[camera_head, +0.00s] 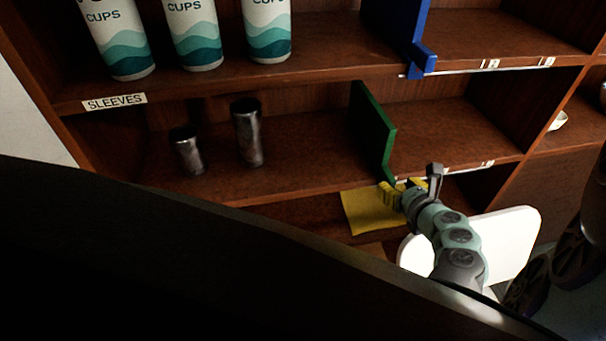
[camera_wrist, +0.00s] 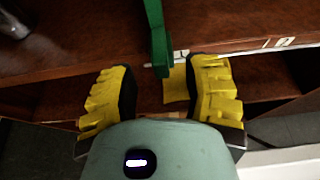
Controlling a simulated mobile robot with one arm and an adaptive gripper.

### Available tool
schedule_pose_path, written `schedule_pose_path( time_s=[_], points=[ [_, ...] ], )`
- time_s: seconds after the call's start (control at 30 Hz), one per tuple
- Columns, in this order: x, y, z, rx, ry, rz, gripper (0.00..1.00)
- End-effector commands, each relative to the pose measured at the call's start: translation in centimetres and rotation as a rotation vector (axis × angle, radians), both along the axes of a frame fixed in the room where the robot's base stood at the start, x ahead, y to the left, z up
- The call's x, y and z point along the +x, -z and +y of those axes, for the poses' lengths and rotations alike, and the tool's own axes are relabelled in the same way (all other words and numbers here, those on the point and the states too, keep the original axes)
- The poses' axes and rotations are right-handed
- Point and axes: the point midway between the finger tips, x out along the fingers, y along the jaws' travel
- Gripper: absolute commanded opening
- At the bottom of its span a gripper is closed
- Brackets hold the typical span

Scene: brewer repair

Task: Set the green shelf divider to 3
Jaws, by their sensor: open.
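The green shelf divider (camera_head: 374,130) stands upright on the middle shelf, to the right of two metal cups, at the left end of a pale scale strip (camera_head: 453,170) on the shelf's front edge. In the wrist view the divider (camera_wrist: 158,35) comes down between my fingers, ahead of them. My gripper (camera_head: 403,186) is open with yellow fingertips, just in front of the divider's lower front end. The wrist view shows both fingers of my gripper (camera_wrist: 163,95) apart with nothing held. A label (camera_head: 487,164) on the strip is too small to read in the head view.
A blue divider (camera_head: 400,30) stands on the upper shelf, beside several cup-sleeve cans (camera_head: 193,35). Two metal cups, a short one (camera_head: 187,152) and a tall one (camera_head: 247,135), stand left of the green divider. The shelf right of it is clear. A yellow sheet (camera_head: 362,212) hangs below.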

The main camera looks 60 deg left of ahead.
Motion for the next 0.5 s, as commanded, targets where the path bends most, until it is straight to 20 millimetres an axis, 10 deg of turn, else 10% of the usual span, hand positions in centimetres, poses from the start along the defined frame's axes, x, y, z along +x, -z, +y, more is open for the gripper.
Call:
schedule_pose_path(
  time_s=[0.5],
  points=[
    [1.1,1.6,3.5,-0.003,-0.006,0.002,0.48]
  ],
)
